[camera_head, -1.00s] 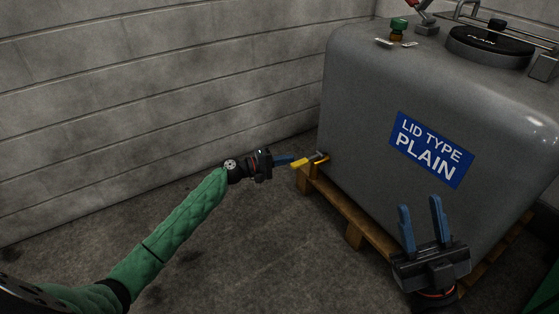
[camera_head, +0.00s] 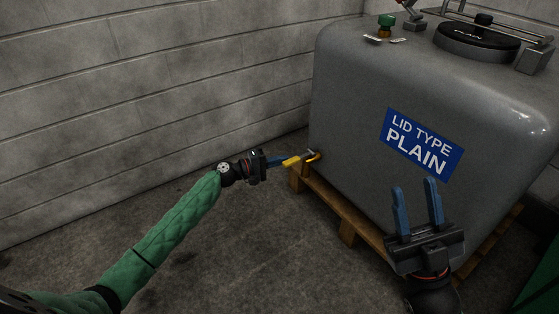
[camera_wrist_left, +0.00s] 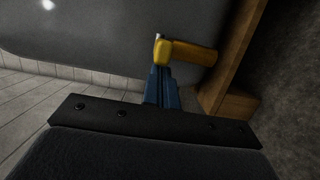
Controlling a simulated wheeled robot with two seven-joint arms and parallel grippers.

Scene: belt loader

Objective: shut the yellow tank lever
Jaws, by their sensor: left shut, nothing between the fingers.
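The yellow lever (camera_head: 292,161) sticks out near the lower left corner of the grey tank (camera_head: 345,120), just above the pallet. It also shows in the left wrist view (camera_wrist_left: 187,52). My left gripper (camera_head: 281,162) is shut and empty. Its blue fingertips (camera_wrist_left: 162,75) are at the near end of the lever, touching it or very close; I cannot tell which. The lever's pivot is partly hidden. My right gripper (camera_head: 417,207) is open and empty in front of the tank, below its blue label.
The tank stands on a wooden pallet (camera_head: 347,208). A grey block wall (camera_head: 150,90) runs behind. A black lid (camera_head: 477,40) and a green-topped fitting (camera_head: 386,22) are on the tank's top. The floor (camera_head: 240,250) in front is clear.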

